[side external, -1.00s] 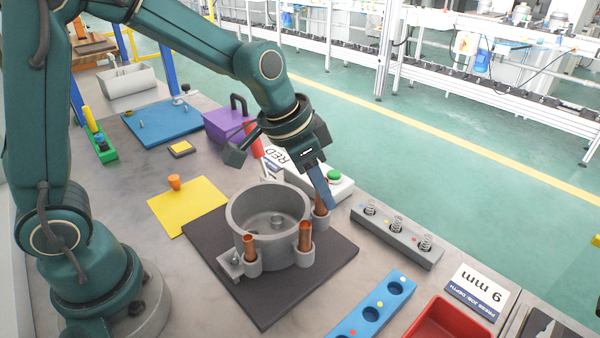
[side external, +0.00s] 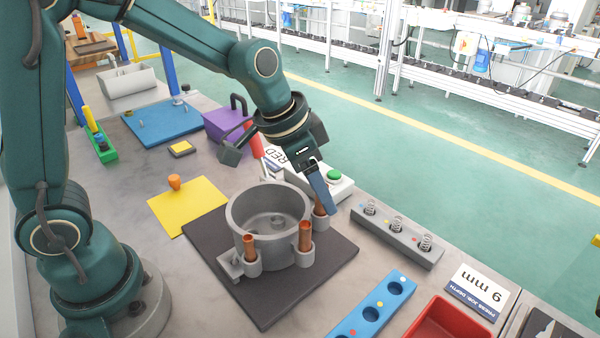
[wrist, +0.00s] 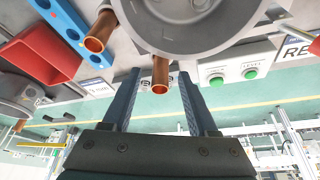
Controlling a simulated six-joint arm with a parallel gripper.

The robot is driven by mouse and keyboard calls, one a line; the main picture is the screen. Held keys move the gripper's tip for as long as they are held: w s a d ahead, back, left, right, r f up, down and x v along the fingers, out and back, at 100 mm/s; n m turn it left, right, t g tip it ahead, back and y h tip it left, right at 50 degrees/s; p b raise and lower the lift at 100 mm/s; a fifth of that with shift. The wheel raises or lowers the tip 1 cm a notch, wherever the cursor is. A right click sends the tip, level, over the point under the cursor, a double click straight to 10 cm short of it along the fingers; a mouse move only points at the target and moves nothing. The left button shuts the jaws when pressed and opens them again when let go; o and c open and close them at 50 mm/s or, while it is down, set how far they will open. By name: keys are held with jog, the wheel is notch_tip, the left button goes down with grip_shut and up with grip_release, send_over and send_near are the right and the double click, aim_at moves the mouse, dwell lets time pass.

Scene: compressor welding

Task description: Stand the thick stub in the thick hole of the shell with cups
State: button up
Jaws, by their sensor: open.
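The grey shell (side external: 268,213) is a round open pot on the dark mat, with small cups on its outside. Copper stubs stand upright at these cups: one at front left (side external: 249,246), one at front right (side external: 305,237) and one at the right (side external: 319,207). My gripper (side external: 327,211) is open and low at the right stub. In the wrist view that stub (wrist: 160,75) shows between the two open fingers (wrist: 158,88), with a gap on each side. Another stub (wrist: 99,34) is to its left. Its cup's inside is hidden, and which stub is thickest is unclear.
A grey block with springs (side external: 398,236) lies right of the mat (side external: 262,310). A blue strip with holes (side external: 373,314) and a red tray (side external: 440,325) are in front. A white box with a green button (side external: 334,175) stands behind my gripper. A yellow sheet (side external: 190,205) lies left.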

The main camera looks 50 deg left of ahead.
jog(key=shift+v, duration=1.9)
jog(key=shift+w+r, duration=0.1)
jog(key=shift+r, duration=0.25)
jog(key=s+a+n+y, duration=0.1)
jog(key=s+a+n, duration=0.1)
jog(key=s, duration=0.5)
jog(key=s+a+r+n+t, duration=0.1)
jog(key=s+a+n, duration=0.1)
jog(key=s, duration=0.5)
jog(key=shift+s+a+n+y, duration=0.3)
jog(key=shift+a+y, duration=0.1)
jog(key=shift+a, duration=0.1)
